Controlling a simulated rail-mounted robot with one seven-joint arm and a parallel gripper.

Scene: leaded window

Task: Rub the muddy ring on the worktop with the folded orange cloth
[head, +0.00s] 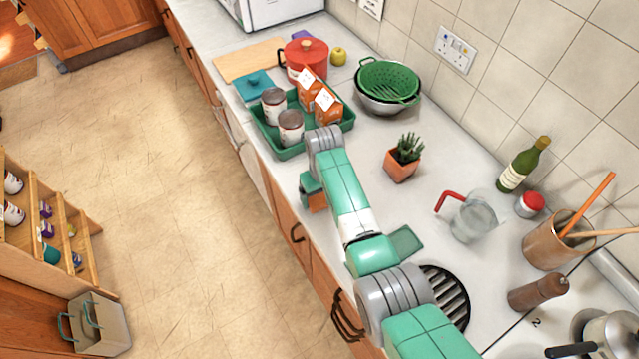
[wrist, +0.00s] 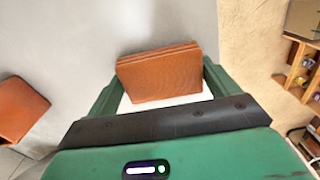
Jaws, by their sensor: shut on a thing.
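The folded orange cloth (head: 317,202) is between the fingers of my gripper (head: 312,191), near the front edge of the worktop (head: 345,168). In the wrist view the cloth (wrist: 158,74) shows as a flat, layered orange block. The green fingers of my gripper (wrist: 158,88) are shut on it from both sides. I cannot tell whether the cloth touches the worktop. I see no muddy ring in either view; my arm and the cloth hide part of the worktop.
A green tray (head: 287,152) with tins and cartons stands beyond my gripper. A potted plant (head: 403,158), a glass jug (head: 474,218) and a bottle (head: 523,165) stand to the right. The worktop between my gripper and the plant is clear. The floor (head: 190,200) lies left.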

